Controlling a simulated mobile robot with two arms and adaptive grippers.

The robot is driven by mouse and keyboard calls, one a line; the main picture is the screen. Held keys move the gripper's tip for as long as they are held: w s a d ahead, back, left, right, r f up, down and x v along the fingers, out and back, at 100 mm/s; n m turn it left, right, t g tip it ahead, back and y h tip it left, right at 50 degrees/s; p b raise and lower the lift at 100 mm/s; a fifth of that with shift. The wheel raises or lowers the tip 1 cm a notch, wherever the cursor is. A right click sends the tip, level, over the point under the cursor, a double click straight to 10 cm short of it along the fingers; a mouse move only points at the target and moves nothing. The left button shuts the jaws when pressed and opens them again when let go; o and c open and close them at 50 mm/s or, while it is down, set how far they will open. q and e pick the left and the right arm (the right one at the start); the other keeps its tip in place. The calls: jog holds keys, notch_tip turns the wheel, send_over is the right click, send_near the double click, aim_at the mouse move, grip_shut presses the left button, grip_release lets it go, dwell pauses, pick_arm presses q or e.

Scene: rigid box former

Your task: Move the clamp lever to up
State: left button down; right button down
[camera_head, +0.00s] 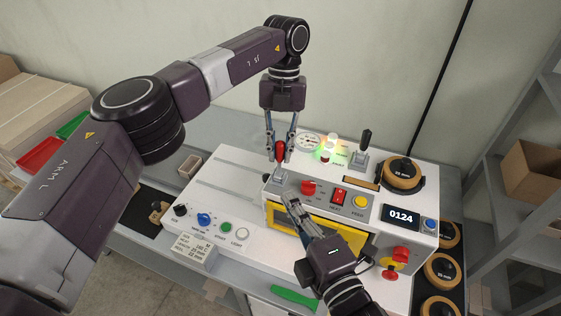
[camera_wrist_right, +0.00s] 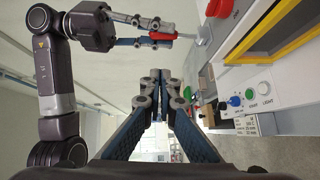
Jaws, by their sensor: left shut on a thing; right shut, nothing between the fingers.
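A lever with a red grip (camera_head: 280,153) stands on a small grey base (camera_head: 281,174) on the machine's top left. My left gripper (camera_head: 279,150) comes from above and is shut on this red grip. The red grip (camera_wrist_right: 161,36) also shows between the left fingers in the right wrist view. A second lever, with a black handle (camera_head: 366,138), stands upright at the back right of the machine. The labels by both levers are too small to read. My right gripper (camera_head: 289,199) is shut and empty, low in front of the red-gripped lever; its closed fingers (camera_wrist_right: 160,77) fill the wrist view's middle.
The white machine (camera_head: 225,168) has a yellow-framed opening (camera_head: 312,228), a red switch (camera_head: 339,195), a yellow button (camera_head: 361,202) and a display (camera_head: 402,216). A black-and-tan roll (camera_head: 402,174) sits at its right. A green-handled tool (camera_head: 295,297) lies in front.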

pick_arm(q)
jog(key=shift+w+r, duration=0.15)
pick_arm(e)
jog(key=w+d+x, duration=0.1)
jog(key=d+x, duration=0.1)
jog(key=x, duration=1)
jog(key=shift+d+f, duration=0.15)
jog(key=shift+d, duration=0.1)
